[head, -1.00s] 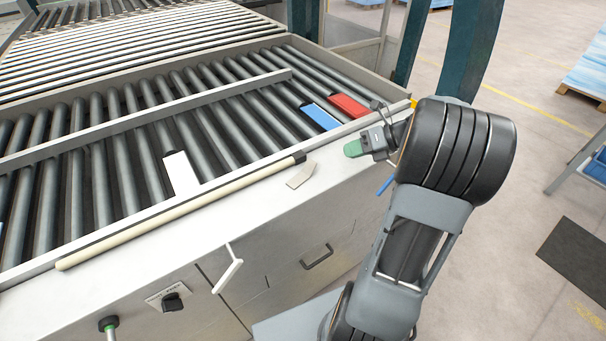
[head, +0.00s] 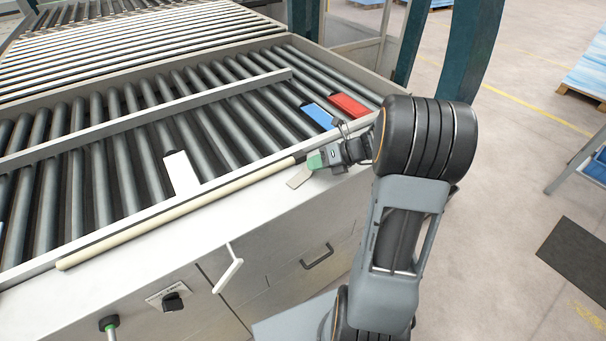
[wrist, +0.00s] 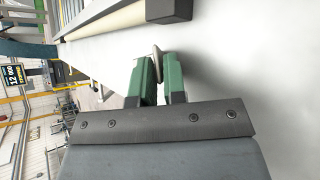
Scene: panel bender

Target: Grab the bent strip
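The bent strip (head: 297,181) is a small grey metal piece on the flat front ledge of the machine table, just in front of the cream rail's right end. My gripper (head: 315,162) has green fingertips and is at the strip's right end in the head view, hiding part of it. In the wrist view, the strip (wrist: 157,62) shows nearly edge-on, ahead of and partly between the two green fingers of my gripper (wrist: 158,70). A gap shows between the fingers, and the strip does not look clamped.
The cream rail (head: 180,214) runs along the ledge close to the gripper. Blue (head: 318,115), red (head: 349,105) and white (head: 181,174) plates lie by the rollers. A white lever (head: 228,270) sticks out from the cabinet front.

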